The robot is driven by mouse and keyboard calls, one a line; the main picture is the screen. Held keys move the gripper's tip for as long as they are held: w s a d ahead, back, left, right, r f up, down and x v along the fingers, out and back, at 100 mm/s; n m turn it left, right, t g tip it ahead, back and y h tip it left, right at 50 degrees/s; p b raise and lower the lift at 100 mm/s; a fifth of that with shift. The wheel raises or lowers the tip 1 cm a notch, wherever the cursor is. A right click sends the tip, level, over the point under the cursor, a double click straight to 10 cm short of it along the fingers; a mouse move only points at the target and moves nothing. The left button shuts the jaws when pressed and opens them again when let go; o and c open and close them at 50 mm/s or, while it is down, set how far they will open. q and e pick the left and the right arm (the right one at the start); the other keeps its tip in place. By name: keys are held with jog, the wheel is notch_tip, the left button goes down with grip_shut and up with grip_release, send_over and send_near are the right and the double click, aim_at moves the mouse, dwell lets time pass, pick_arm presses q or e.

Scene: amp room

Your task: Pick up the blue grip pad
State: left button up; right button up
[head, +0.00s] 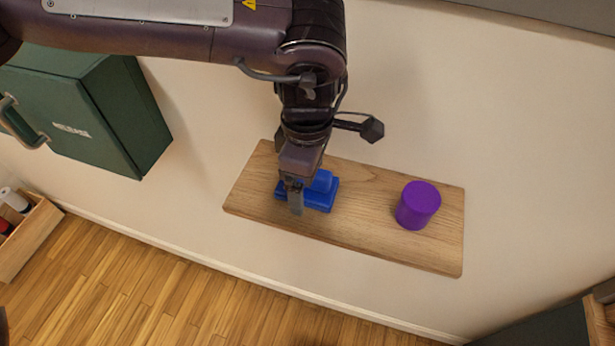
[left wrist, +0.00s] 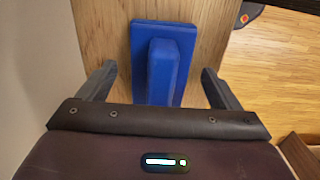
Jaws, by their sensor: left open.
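The blue grip pad (head: 322,192) lies on a wooden shelf (head: 375,195), towards its left end. It is a flat blue block with a raised ridge along its middle. In the left wrist view the pad (left wrist: 165,65) is between the two fingers. My left gripper (head: 294,200) is open and reaches down over the pad in the head view. In the left wrist view its fingers (left wrist: 160,85) stand wide apart on either side of the pad, with a gap on each side. Part of the pad is hidden behind the gripper. My right gripper is not in view.
A purple cylinder (head: 418,205) stands on the right part of the shelf. A dark green cabinet (head: 95,115) with a handle is on the wall at left. A wooden box (head: 28,235) with small items is at lower left. Bare shelf lies between the pad and the cylinder.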

pick_arm(q)
jog(key=shift+f, duration=0.1)
jog(key=shift+c, duration=0.3)
jog(key=c, duration=1.1)
jog(key=shift+o, duration=0.2)
jog(key=shift+w+r, duration=0.1)
jog(key=shift+r, duration=0.65)
notch_tip(320, 180, up, 11)
jog(key=shift+f+b, duration=0.2)
jog(key=shift+b, duration=0.4)
notch_tip(320, 180, up, 8)
jog(key=p, duration=0.2)
